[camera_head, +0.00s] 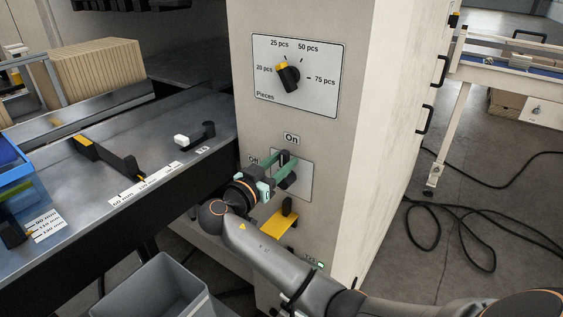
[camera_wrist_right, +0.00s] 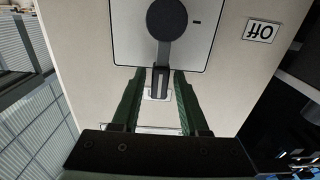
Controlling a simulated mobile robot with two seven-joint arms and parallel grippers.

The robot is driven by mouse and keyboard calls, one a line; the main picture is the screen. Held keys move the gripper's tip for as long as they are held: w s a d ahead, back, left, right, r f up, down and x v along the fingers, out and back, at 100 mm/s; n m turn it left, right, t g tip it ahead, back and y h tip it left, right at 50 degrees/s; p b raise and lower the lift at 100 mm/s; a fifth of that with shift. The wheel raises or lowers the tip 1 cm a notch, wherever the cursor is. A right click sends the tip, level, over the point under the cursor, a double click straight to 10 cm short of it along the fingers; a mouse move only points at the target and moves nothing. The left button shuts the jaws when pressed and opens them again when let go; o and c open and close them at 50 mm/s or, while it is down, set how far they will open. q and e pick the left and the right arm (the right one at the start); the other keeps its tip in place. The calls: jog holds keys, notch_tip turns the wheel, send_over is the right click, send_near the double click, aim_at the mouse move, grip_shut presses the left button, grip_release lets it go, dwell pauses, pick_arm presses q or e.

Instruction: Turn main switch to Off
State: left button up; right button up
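The main switch (camera_head: 290,180) is a dark rotary knob on a pale plate, low on the beige cabinet. An On label (camera_head: 291,139) is above it and an Off label (camera_head: 253,160) to its left. In the right wrist view the knob (camera_wrist_right: 166,18) has its handle pointing down the picture, away from the upside-down Off label (camera_wrist_right: 262,31) at upper right; in the head view it points up towards On. My right gripper (camera_head: 284,163) is at the switch. Its green fingers (camera_wrist_right: 158,90) stand open on both sides of the handle, with visible gaps. My left gripper is not in view.
A piece-count dial (camera_head: 288,78) sits higher on the cabinet. A yellow bracket (camera_head: 279,224) juts out below the switch. A metal table (camera_head: 110,150) stands at left, with a grey bin (camera_head: 165,285) below. Black cables (camera_head: 440,225) lie on the floor at right.

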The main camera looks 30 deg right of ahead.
grip_shut()
dwell(1.1)
